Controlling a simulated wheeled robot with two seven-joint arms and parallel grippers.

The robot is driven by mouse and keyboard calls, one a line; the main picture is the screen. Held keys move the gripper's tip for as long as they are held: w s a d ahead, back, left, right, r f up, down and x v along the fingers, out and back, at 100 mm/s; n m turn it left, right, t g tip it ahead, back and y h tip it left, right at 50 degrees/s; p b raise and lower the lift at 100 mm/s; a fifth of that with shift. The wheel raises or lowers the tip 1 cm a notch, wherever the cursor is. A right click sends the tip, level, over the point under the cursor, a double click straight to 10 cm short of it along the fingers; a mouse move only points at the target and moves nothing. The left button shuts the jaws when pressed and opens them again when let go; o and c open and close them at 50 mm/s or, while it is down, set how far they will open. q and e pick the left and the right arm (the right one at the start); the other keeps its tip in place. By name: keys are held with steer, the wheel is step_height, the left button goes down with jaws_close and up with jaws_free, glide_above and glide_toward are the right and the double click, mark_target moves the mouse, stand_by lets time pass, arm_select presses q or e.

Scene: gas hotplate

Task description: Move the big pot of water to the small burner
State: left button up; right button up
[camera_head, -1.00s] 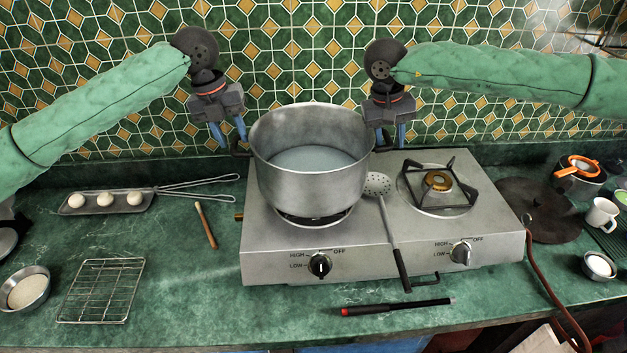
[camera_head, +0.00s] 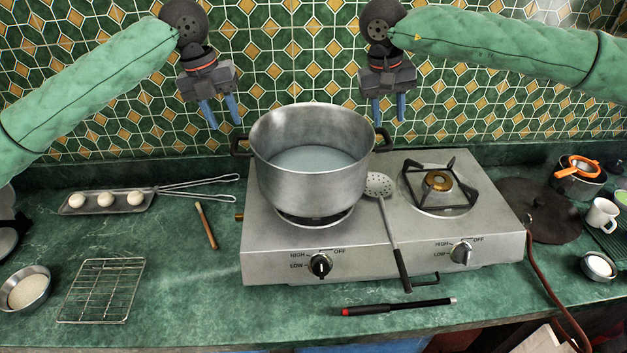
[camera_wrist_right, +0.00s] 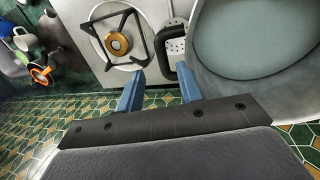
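The big grey pot of water (camera_head: 312,188) stands upright on the left burner of the gas hotplate (camera_head: 280,252). Its handles stick out left (camera_head: 241,147) and right (camera_head: 383,140). The right burner (camera_head: 438,182), with a brass centre and black pan support, is empty; it also shows in the right wrist view (camera_wrist_right: 117,43). My right gripper (camera_head: 387,112) is open and empty above the right handle. In the right wrist view the pot (camera_wrist_right: 240,80) and its handle lie beyond the fingertips.
A skimmer (camera_head: 379,186) lies on the hotplate between pot and right burner. Both knobs are on the front. A mug (camera_head: 603,213) stands right.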

steer(key=shift+a+r, duration=0.25)
steer(key=shift+r, duration=0.9)
steer(key=shift+a+r, duration=0.2)
steer(key=shift+r, duration=0.9)
